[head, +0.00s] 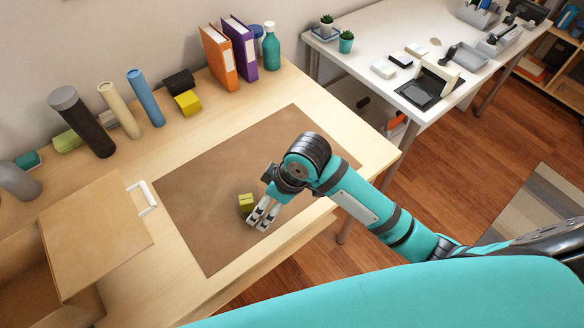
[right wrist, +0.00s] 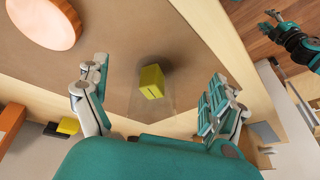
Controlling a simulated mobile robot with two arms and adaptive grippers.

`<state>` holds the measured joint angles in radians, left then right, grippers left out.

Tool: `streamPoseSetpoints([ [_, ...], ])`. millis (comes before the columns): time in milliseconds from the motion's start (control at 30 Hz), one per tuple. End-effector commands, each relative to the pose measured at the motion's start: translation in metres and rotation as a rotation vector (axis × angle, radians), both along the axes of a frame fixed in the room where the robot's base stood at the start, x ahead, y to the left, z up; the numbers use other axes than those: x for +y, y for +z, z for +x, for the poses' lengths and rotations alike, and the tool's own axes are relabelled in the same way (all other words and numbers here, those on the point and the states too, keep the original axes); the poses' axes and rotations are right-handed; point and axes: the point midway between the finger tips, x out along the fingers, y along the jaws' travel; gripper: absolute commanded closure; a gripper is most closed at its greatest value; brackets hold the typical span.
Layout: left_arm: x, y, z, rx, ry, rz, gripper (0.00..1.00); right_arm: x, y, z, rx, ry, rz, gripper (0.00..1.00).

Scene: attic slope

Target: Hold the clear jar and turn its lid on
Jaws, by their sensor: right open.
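The clear jar (right wrist: 165,104) shows faintly in the right wrist view as a see-through outline on the brown mat, with a yellow-green block (right wrist: 152,82) within it. In the head view the block (head: 246,203) shows beside my right gripper (head: 262,215), but the jar's walls are hard to make out. My right gripper, also in the right wrist view (right wrist: 155,100), is open, its fingers apart on either side of the jar. My left gripper (right wrist: 272,22) is small in the right wrist view.
The brown mat (head: 190,205) is otherwise mostly bare. An open wooden box (head: 95,235) with a white handle stands at the left. Cylinders, small blocks, two binders (head: 218,58) and a teal bottle (head: 271,46) line the back. A white desk (head: 385,35) stands beyond.

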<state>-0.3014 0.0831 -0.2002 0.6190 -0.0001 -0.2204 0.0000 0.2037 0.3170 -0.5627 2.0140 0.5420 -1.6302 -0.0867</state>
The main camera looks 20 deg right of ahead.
Motion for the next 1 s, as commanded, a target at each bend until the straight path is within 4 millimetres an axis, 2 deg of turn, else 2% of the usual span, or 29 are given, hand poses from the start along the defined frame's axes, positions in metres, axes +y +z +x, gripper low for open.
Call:
streamPoseSetpoints([
  [33,0.0,0.0,0.0,0.0,0.0,0.0,0.6,0.0,0.009,0.013,-0.005,0.05,-0.026,0.05],
  [233,0.0,0.0,0.0,0.0,0.0,0.0,0.6,-0.007,0.035,0.045,0.023,0.201,-0.124,0.05],
  [533,-0.001,-0.001,0.0,-0.001,0.001,-0.001,0.6,-0.054,0.091,0.091,0.091,0.303,-0.297,0.05],
  [733,-0.003,-0.001,0.001,-0.002,0.002,-0.005,0.6,-0.076,0.118,0.105,0.126,0.307,-0.349,0.05],
  [1000,-0.004,-0.001,0.002,-0.003,0.002,-0.005,0.6,-0.081,0.124,0.108,0.135,0.308,-0.359,0.05],
])
